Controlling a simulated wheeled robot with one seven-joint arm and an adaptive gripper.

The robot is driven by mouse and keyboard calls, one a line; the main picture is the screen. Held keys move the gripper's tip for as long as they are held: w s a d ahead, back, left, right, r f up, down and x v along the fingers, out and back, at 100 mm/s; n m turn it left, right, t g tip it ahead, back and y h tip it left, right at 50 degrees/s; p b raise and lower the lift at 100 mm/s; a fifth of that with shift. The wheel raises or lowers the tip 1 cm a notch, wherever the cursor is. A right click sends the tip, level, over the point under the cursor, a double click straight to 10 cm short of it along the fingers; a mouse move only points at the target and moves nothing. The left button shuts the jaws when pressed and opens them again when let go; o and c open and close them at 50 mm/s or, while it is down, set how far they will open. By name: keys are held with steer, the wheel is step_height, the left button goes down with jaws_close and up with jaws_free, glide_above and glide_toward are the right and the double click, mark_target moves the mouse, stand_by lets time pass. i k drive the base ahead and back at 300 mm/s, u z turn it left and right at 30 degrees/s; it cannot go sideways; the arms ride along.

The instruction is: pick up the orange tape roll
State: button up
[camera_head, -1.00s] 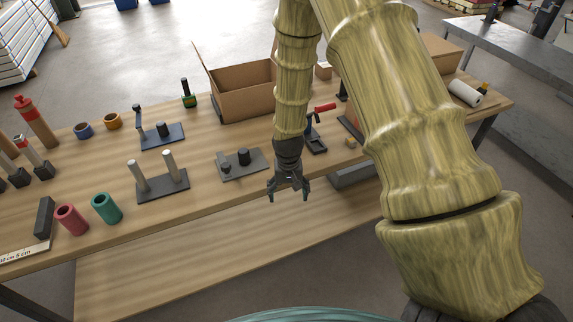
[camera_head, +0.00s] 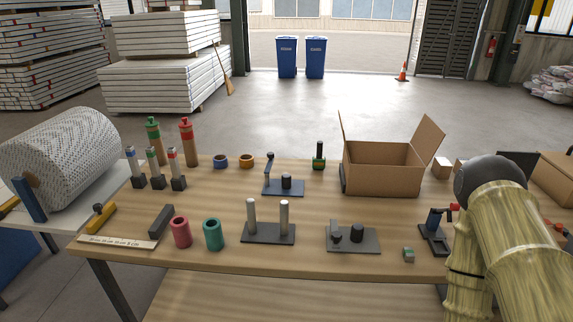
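The orange tape roll (camera_head: 246,160) lies flat on the far part of the wooden table (camera_head: 330,272), left of the middle. A similar blue roll (camera_head: 220,161) lies just to its left, with a small gap between them. My arm shows only at the right edge, well away from the rolls. My gripper is out of the picture, so its fingers cannot be seen.
A base with an upright lever (camera_head: 268,186) stands just right of and nearer than the orange roll. A green-based upright tool (camera_head: 319,157) and an open cardboard box (camera_head: 382,178) stand further right. Tall red-topped (camera_head: 187,140) and green-topped cylinders (camera_head: 154,140) stand left.

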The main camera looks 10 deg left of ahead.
mark_target(246, 161)
steer(key=z, duration=0.3)
steer(key=i, duration=0.7)
steer(key=u, duration=1.05)
